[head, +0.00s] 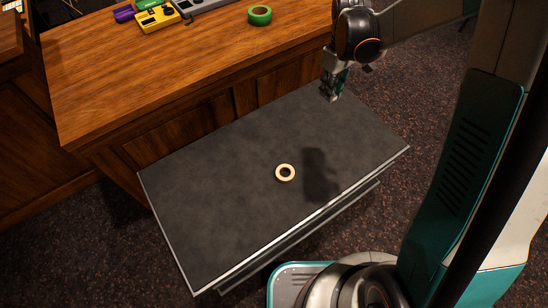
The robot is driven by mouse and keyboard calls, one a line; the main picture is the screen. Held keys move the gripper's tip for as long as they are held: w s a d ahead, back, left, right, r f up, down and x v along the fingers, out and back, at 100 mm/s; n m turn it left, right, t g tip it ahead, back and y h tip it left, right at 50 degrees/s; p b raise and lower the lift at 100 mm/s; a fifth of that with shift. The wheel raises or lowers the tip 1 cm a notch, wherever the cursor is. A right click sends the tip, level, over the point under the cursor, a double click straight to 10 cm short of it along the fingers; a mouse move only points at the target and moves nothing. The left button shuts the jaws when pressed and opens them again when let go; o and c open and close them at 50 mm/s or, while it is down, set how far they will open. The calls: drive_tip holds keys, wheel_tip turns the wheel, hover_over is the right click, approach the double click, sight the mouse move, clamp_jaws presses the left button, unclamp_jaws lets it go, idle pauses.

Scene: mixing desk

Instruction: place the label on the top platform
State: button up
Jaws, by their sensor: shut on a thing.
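The top platform (215,210) is a wide dark grey slab with a pale metal edge, in front of the wooden desk. A small tan ring (277,173) with a hole in its middle lies flat on it, near its centre. My gripper (329,97) points down above the platform's far right part, apart from the ring. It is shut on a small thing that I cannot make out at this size. I cannot pick out a label for certain. A dark shadow falls on the platform to the right of the ring.
The wooden desk (170,70) stands behind the platform. On it are a green tape roll (260,20), a yellow device (158,19), a purple object (124,13) and a grey device (199,7). A lower shelf edge (330,221) shows under the platform. Most of the platform is bare.

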drive_tip(key=w+a+f+n+b, duration=0.1)
drive_tip(key=w+a+f+n, duration=0.4)
drive_tip(key=n, duration=0.2)
drive_tip(key=n+b, duration=0.2)
drive_tip(key=n, duration=0.8)
hover_over(289, 136)
wheel_tip(289, 136, down, 7)
wheel_tip(289, 136, down, 20)
drive_tip(key=b, duration=0.6)
drive_tip(key=shift+r+b, duration=0.1)
drive_tip(key=shift+b, duration=0.3)
drive_tip(key=o, duration=0.8)
drive_tip(key=shift+c, duration=0.2)
